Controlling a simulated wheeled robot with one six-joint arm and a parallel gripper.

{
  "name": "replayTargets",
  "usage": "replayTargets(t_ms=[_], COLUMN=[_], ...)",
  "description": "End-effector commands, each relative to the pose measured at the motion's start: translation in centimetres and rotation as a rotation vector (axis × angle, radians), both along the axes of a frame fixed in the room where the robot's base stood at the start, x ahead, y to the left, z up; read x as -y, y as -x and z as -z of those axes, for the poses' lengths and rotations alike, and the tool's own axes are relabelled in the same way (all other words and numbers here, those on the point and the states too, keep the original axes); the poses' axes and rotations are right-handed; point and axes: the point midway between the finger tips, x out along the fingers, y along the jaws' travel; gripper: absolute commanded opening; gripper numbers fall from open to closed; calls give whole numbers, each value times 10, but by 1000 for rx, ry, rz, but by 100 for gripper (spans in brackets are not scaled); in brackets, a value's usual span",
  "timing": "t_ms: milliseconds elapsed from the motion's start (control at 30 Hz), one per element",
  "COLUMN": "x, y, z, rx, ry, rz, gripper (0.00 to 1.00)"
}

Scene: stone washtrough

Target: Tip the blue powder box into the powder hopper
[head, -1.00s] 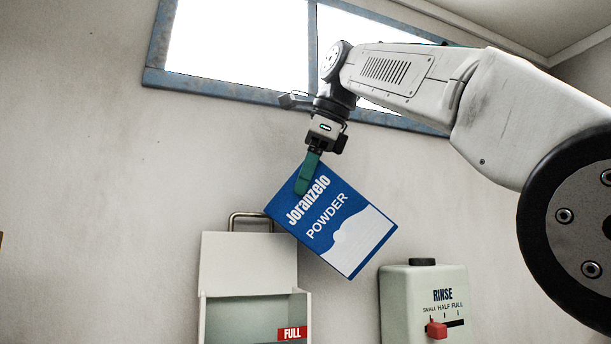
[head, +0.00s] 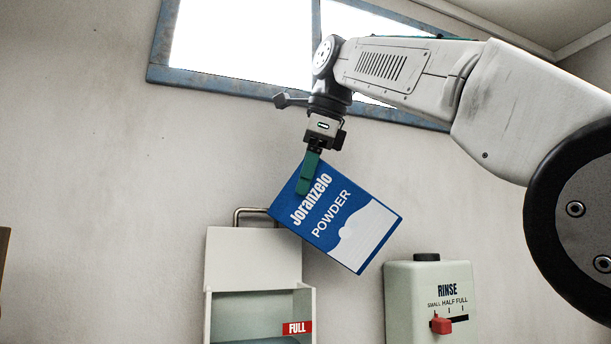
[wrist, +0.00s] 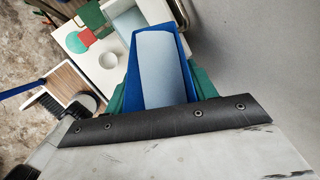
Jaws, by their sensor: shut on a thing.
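The blue powder box (head: 343,222), printed "Joranzelo POWDER", hangs tilted in the air with its right end lower. My gripper (head: 309,176) is shut on its upper left part; the green fingers also show on both sides of the box (wrist: 160,65) in the wrist view. The powder hopper (head: 254,262) is a pale open bin with a raised back panel and a red "FULL" label, below and left of the box. I see no powder falling.
A rinse container (head: 428,297) with a dark cap and red slider stands right of the hopper, below the box. A window (head: 290,45) is behind my arm.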

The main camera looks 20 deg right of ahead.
Motion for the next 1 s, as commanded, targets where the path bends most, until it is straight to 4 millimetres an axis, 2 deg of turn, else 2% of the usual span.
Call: replayTargets(t_ms=[1000], x=[-7], y=[0], z=[10], rx=[-7], ry=[100], rz=[0], gripper=[0])
